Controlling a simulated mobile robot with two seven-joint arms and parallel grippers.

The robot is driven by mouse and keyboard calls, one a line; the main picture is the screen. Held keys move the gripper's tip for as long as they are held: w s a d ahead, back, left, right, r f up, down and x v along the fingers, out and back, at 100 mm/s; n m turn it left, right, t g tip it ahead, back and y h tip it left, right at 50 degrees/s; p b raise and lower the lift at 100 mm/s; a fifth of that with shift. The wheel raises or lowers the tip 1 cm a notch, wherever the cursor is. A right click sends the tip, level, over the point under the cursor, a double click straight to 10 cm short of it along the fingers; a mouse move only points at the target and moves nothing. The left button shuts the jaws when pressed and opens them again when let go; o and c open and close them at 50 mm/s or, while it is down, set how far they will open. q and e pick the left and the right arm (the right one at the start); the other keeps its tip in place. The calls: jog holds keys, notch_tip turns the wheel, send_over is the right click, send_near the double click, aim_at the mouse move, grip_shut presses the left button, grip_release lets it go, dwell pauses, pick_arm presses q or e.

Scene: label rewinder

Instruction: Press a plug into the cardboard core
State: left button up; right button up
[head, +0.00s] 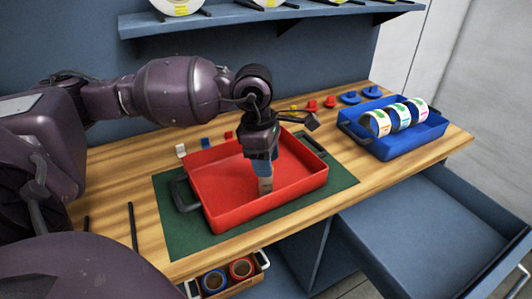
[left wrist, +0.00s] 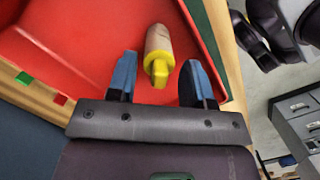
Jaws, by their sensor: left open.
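A tan cardboard core (left wrist: 157,40) is in the red tray (left wrist: 60,50), with a yellow plug (left wrist: 160,72) at its near end. How deep the plug sits in the core is unclear. In the head view the core (head: 265,184) shows below my left gripper (head: 263,165), inside the red tray (head: 225,215). My left gripper (left wrist: 159,62) is open, with one blue finger on each side of the plug and a visible gap to both. The plug is hidden in the head view. My right gripper is out of view.
The red tray lies on a green mat (head: 325,199) on the wooden bench. Small coloured plugs (head: 312,105) stand along the back. A blue tray (head: 400,145) with several label rolls is at right. An open drawer (head: 430,230) juts out at front right. A shelf (head: 240,17) hangs above.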

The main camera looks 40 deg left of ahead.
pick_arm(q)
grip_shut()
jog(key=shift+s+f, duration=0.1)
jog(key=shift+f, duration=0.15)
dwell(0.8)
jog(key=shift+c, duration=0.4)
grip_release()
jog(key=shift+r, duration=0.1)
